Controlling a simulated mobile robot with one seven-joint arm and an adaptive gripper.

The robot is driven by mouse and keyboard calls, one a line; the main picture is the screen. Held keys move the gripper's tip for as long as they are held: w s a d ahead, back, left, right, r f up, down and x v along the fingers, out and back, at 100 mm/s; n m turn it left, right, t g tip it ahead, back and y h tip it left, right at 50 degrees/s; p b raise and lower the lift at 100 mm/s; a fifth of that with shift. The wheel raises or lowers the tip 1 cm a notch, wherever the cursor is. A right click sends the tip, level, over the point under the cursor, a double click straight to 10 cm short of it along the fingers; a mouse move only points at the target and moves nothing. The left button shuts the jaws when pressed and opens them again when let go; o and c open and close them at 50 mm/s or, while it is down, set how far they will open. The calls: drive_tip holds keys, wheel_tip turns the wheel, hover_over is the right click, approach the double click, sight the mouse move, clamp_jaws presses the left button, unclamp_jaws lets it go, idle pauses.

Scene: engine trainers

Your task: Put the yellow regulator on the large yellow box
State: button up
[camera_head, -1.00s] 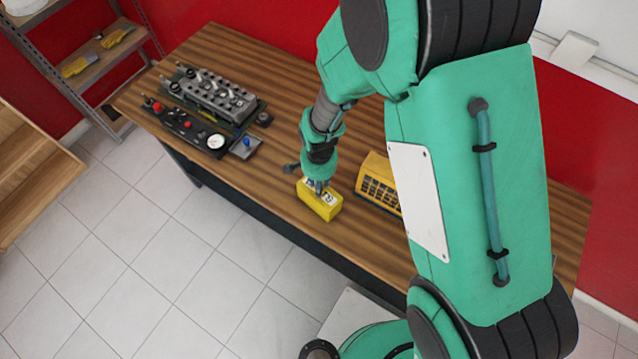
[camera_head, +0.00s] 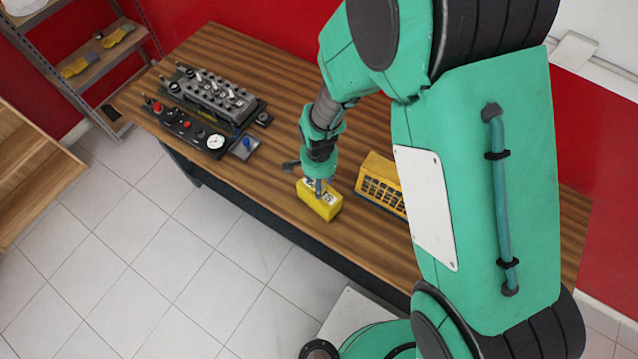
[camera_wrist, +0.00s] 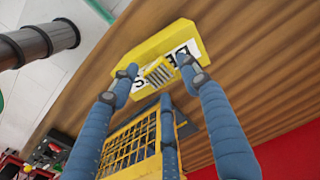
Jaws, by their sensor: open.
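The yellow regulator (camera_head: 326,208), a small yellow block with a black-and-white label, lies on the wooden table near its front edge. In the wrist view the regulator (camera_wrist: 150,42) shows its label and a ribbed part. The large yellow box (camera_head: 377,181), with a dark grille, stands just right of it; its grilled face (camera_wrist: 128,150) shows low in the wrist view, partly behind my fingers. My gripper (camera_head: 320,188) is at the regulator's top. In the wrist view its blue fingers (camera_wrist: 160,70) are open, tips spread on either side of the ribbed part. Contact cannot be told.
The wooden table (camera_head: 270,120) has clear room behind the regulator. A grey engine trainer (camera_head: 213,95) and a black control panel (camera_head: 185,128) with a gauge stand at its left end. My arm covers the table's right part.

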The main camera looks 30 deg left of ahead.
wheel_tip(320, 180, up, 11)
drive_tip(key=shift+b, duration=0.4)
drive_tip(key=shift+f, duration=0.15)
idle(0.6)
idle(0.4)
drive_tip(key=w+d+r+t+y, duration=0.1)
drive_tip(key=w+d+r, duration=0.3)
drive_tip(key=d+r, duration=0.75)
drive_tip(key=w+d+r+t, duration=0.1)
drive_tip(key=w+d+r, duration=0.3)
drive_tip(key=d+r, duration=0.7)
drive_tip(key=s+d+r+t, duration=0.1)
drive_tip(key=s+d+r, duration=0.2)
drive_tip(key=d, duration=0.5)
drive_tip(key=s+d+r+t, duration=0.1)
drive_tip(key=s+d+r, duration=0.3)
drive_tip(key=d, duration=0.4)
drive_tip(key=s+d+r+t+h, duration=0.1)
drive_tip(key=s+d+r, duration=0.3)
drive_tip(key=s+d, duration=0.2)
drive_tip(key=d, duration=0.2)
drive_tip(key=shift+d+t, duration=0.3)
drive_tip(key=shift+d, duration=0.05)
